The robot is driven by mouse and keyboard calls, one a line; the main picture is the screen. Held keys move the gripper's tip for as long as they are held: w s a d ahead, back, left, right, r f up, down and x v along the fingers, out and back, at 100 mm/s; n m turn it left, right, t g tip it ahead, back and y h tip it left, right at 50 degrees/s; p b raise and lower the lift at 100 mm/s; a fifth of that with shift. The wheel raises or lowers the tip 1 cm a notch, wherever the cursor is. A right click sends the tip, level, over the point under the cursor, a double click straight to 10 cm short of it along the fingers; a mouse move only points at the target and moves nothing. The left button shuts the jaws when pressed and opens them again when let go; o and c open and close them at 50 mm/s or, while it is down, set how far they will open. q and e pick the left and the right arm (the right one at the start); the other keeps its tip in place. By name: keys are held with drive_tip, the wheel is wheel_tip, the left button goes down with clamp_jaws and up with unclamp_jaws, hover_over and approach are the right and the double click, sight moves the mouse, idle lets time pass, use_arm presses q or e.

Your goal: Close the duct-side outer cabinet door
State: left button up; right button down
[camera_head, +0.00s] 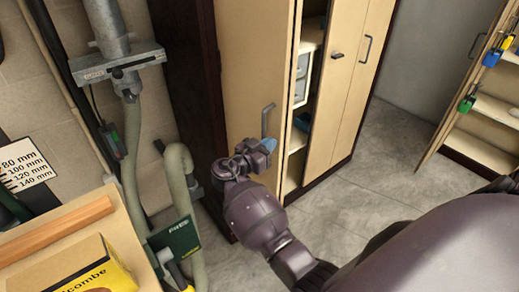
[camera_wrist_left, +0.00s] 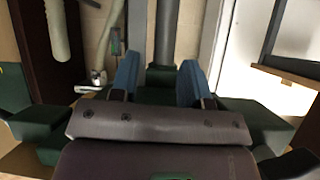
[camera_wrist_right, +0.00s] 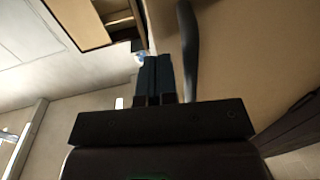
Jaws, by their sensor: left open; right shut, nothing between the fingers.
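The duct-side outer cabinet door (camera_head: 253,65) is a light wood panel with a grey bar handle (camera_head: 267,120). It stands ajar, with a gap at its right edge showing the shelves inside. My right gripper (camera_head: 266,145) is shut and empty, at the lower end of the handle in front of the door. In the right wrist view, its closed blue fingers (camera_wrist_right: 157,76) lie just left of the handle (camera_wrist_right: 188,50); whether they touch it I cannot tell. My left gripper (camera_wrist_left: 158,80) is open and empty in the left wrist view, with its two blue fingers apart.
Another light wood door (camera_head: 340,85) with handles stands right of the gap. A grey duct (camera_head: 115,40) and hose (camera_head: 182,175) are to the left. A bench with a yellow box (camera_head: 85,275) fills the lower left. Another open cabinet (camera_head: 485,115) stands far right. Grey floor (camera_head: 350,205) lies between.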

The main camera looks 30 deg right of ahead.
drive_tip(key=shift+x, duration=1.1)
use_arm(q)
drive_tip(key=shift+r, duration=0.25)
drive_tip(key=shift+s+f, duration=0.2)
drive_tip(key=shift+s, duration=0.05)
